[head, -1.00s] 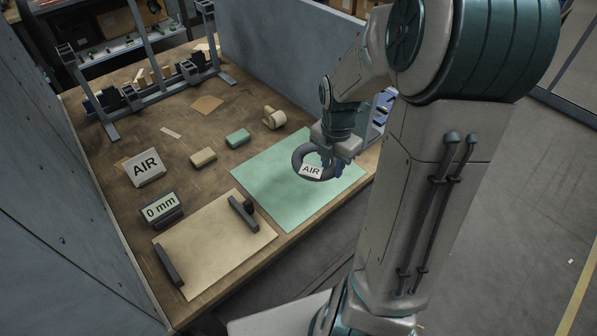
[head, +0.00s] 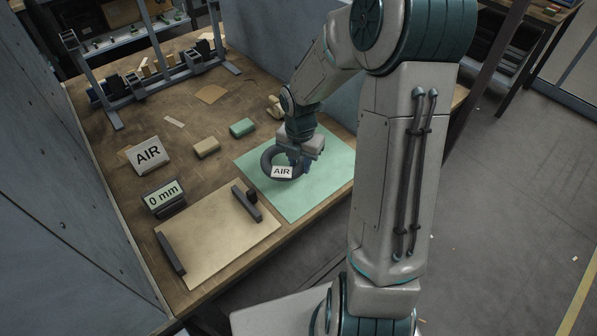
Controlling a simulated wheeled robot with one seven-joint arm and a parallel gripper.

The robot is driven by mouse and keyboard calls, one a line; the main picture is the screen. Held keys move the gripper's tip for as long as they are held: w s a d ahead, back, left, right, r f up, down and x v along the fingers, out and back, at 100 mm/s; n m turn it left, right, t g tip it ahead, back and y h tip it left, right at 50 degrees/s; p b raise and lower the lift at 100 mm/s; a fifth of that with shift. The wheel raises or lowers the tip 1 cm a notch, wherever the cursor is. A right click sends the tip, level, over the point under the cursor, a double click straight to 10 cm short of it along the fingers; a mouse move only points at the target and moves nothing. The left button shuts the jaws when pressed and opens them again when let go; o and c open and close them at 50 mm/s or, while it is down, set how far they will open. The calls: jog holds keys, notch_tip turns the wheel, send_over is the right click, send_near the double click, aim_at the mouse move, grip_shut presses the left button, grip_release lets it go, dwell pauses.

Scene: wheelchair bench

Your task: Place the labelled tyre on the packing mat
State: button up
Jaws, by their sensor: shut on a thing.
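The tyre is a small dark ring (head: 268,164) with a white label reading AIR (head: 282,172). My gripper (head: 297,161) is shut on the tyre at its right side. The tyre appears over the upper left part of the green packing mat (head: 315,190). I cannot tell whether the tyre touches the mat or hangs just above it. The fingertips are partly hidden by the gripper body and the tyre.
A tan mat with dark bars (head: 215,240) lies at the front left. A 0 mm display (head: 163,197), an AIR sign (head: 149,154), a tan block (head: 206,148) and a green block (head: 242,127) stand left of the green mat. A metal frame (head: 155,85) stands behind.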

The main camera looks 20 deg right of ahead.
aim_at(298, 180)
jog(key=shift+w+a+f, duration=0.2)
jog(key=shift+a+f, duration=0.05)
jog(key=shift+f, duration=1.9)
jog(key=shift+f, duration=0.1)
jog(key=o, duration=1)
jog(key=shift+o, duration=0.2)
